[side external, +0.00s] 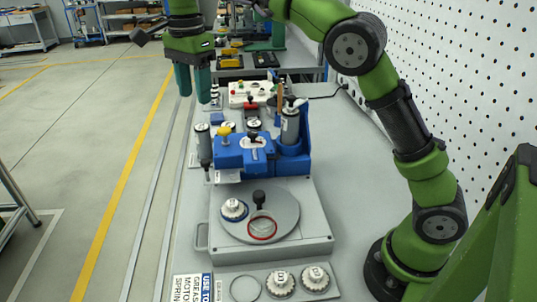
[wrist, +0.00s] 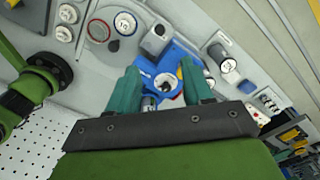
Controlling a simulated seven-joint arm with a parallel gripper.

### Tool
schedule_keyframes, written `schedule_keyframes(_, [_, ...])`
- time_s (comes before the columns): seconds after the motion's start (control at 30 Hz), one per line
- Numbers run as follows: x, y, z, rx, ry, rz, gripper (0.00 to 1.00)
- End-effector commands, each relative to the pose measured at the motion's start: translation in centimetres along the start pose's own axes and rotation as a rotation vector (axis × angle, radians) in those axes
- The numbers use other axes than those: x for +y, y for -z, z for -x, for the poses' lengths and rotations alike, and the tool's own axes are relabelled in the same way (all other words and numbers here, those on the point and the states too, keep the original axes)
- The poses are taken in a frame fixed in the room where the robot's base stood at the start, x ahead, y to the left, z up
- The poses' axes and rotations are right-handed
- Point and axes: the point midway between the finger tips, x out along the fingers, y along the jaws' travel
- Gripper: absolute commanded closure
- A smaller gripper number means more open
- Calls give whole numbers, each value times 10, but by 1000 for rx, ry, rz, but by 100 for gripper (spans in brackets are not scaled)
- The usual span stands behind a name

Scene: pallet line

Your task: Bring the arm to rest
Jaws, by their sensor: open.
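My gripper (side external: 193,90) is raised at the upper left of the side external view, above the left edge of the bench. Its two green fingers point down, apart, with nothing visible between them. In the wrist view my gripper (wrist: 160,68) has its fingers spread, with the blue fixture (wrist: 165,68) seen beyond the gap. In the side external view the blue fixture (side external: 230,155) stands on the grey bench, below and to the right of the gripper. The fingers look clear of it.
A grey round plate (side external: 285,215) holds a blue-and-white part (side external: 234,209), a red ring (side external: 262,229) and a black knob (side external: 259,198). White round parts (side external: 280,284) lie at the front. A white pegboard wall (side external: 450,60) is at right; open floor (side external: 90,130) lies left.

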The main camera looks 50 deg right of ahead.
Motion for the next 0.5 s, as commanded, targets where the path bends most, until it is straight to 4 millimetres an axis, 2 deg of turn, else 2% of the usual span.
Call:
schedule_keyframes(0.3, [-1,1,0,4,6,27,50])
schedule_keyframes(0.37, [-6,3,-2,14,27,93,50])
schedule_keyframes(0.5, [-5,8,-28,25,35,350,50])
